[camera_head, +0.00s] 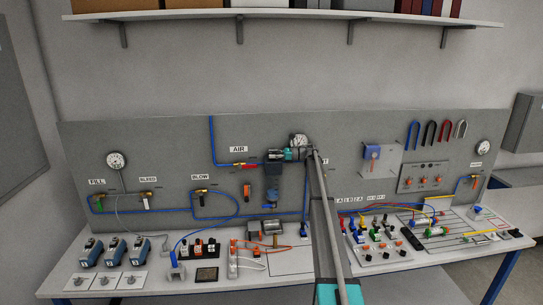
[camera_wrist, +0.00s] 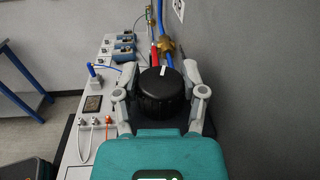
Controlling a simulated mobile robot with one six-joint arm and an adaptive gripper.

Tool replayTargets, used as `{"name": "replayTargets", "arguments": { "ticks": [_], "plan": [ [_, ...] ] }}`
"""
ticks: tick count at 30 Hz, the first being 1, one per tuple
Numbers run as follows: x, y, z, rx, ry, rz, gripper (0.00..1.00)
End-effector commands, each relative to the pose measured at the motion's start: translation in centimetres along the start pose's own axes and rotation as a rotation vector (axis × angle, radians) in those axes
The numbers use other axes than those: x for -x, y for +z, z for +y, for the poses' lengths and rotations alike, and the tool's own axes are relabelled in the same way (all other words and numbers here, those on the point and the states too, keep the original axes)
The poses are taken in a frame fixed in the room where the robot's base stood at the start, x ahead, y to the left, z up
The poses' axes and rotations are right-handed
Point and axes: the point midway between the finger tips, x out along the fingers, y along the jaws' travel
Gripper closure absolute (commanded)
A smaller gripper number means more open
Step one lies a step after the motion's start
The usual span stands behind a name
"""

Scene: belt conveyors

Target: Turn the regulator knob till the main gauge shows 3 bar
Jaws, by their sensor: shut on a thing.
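The regulator knob (camera_wrist: 161,95) is black, round and ribbed, with a white mark on its face near the top in the wrist view. My gripper (camera_wrist: 161,92) is shut on it, with one grey finger at its left side and one at its right. In the head view my gripper's teal body shows at the regulator (camera_head: 272,156) on the grey panel, and the knob itself is hard to make out.
Smaller gauges hang at the panel's left (camera_head: 116,161) and right (camera_head: 483,147). Blue hoses and brass valves (camera_head: 201,191) lie left of the regulator. The workbench (camera_head: 90,284) below holds several pneumatic parts. A shelf (camera_head: 280,16) runs above.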

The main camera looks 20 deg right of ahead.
Motion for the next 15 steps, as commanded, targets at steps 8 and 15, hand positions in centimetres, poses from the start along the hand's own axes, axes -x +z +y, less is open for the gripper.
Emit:
{"name": "replayTargets", "arguments": {
  "ticks": [8,15],
  "plan": [
    [-0.01,0.08,-0.28,0.0,-0.004,-0.003,0.93],
    [-0.02,0.07,-0.22,0.0,-0.003,-0.003,0.12]
  ]
}}
